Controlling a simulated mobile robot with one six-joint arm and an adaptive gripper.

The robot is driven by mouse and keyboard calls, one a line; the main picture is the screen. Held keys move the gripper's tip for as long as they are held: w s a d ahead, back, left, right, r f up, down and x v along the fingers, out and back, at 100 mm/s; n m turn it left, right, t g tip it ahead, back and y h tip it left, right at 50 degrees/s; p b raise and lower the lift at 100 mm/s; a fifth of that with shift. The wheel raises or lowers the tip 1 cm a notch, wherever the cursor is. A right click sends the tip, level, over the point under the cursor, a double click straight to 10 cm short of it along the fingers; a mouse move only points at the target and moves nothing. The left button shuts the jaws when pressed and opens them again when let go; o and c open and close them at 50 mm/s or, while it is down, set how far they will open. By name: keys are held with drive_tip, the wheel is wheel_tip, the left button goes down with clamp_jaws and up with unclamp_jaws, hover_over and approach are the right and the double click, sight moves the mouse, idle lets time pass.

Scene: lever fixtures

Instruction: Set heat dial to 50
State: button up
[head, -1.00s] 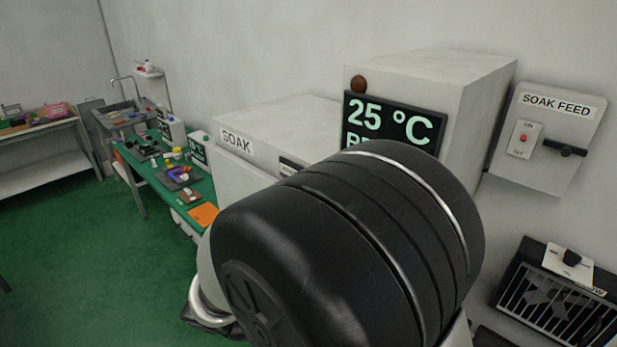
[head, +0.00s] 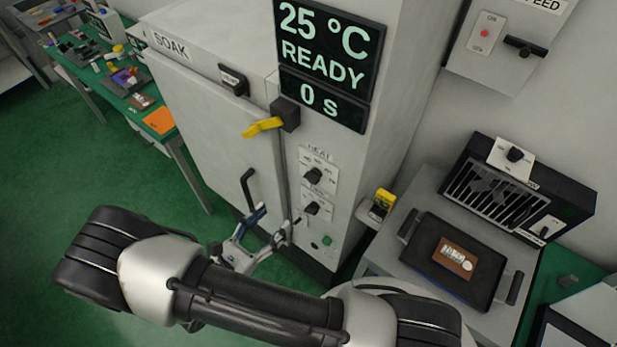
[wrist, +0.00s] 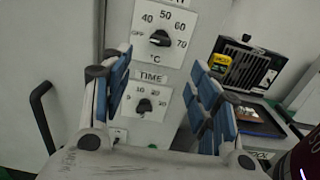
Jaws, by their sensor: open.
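The heat dial (head: 314,175) is a black knob on a white plate on the front of the SOAK oven (head: 340,230). In the wrist view the heat dial (wrist: 160,38) shows marks for OFF, 40, 50, 60 and 70 around it; I cannot tell clearly where its pointer stands. The time dial (wrist: 145,105) sits just below it. My gripper (head: 272,224) is open and empty, in front of the oven and lower than the heat dial. In the wrist view its blue-padded fingers (wrist: 160,78) stand apart on either side of the dials, not touching the knob.
The display (head: 325,50) reads 25 °C, READY, 0 s. A yellow lever (head: 263,127) and a black door handle (head: 252,190) stick out left of the dials. A black tray (head: 455,262) with a brown item lies on a bench at right.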

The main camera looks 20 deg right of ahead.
sight(309, 181)
drive_tip(key=p+x, duration=0.1)
drive_tip(key=x, duration=1.4)
drive_tip(key=shift+d+p, duration=0.1)
drive_tip(key=shift+p, duration=0.25)
drive_tip(key=shift+c, duration=0.2)
drive_tip(key=c, duration=1)
